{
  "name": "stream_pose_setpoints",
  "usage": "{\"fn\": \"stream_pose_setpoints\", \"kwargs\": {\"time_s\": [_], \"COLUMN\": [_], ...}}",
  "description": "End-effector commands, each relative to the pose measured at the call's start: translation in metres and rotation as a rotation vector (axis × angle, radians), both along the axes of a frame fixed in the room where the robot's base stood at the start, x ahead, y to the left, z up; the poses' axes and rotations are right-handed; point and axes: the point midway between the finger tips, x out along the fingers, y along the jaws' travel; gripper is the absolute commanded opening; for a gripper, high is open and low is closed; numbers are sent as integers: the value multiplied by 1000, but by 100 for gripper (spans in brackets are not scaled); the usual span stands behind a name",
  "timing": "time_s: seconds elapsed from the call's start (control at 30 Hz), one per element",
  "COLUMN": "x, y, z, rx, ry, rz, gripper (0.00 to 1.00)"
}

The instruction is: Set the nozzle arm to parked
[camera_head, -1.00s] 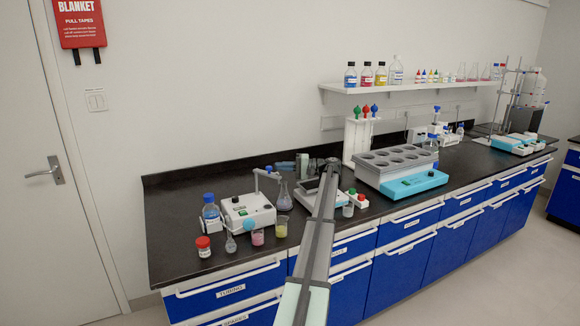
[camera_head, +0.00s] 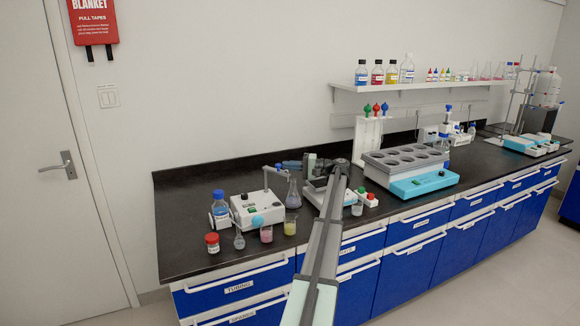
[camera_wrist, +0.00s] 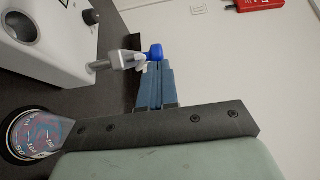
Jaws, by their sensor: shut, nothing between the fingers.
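The nozzle arm (camera_head: 268,178) is a thin grey post with a crossbar on the white distiller unit (camera_head: 250,208). The wrist view shows a metal rod and clamp-like piece (camera_wrist: 125,60) with a blue knob (camera_wrist: 155,52) at its end, beside a white housing (camera_wrist: 45,45). My gripper (camera_head: 287,165) is behind the unit, close to the crossbar. Its blue-grey fingers (camera_wrist: 155,82) are shut and empty, with their tips by the blue knob. I cannot tell whether they touch it.
A conical flask (camera_head: 293,195) stands right of the unit; beakers with pink (camera_head: 266,234) and yellow (camera_head: 290,228) liquid stand in front. A blue-capped bottle (camera_head: 220,208) is at left. A grey block with wells (camera_head: 405,160) stands to the right. A wall backs the bench.

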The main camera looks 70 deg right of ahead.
Motion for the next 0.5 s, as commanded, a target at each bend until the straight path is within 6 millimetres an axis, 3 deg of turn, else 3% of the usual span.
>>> {"fn": "stream_pose_setpoints", "kwargs": {"time_s": [0.5], "x": [1], "y": [23], "z": [0], "rx": [0], "ry": [0], "rz": [-160], "gripper": [0]}}
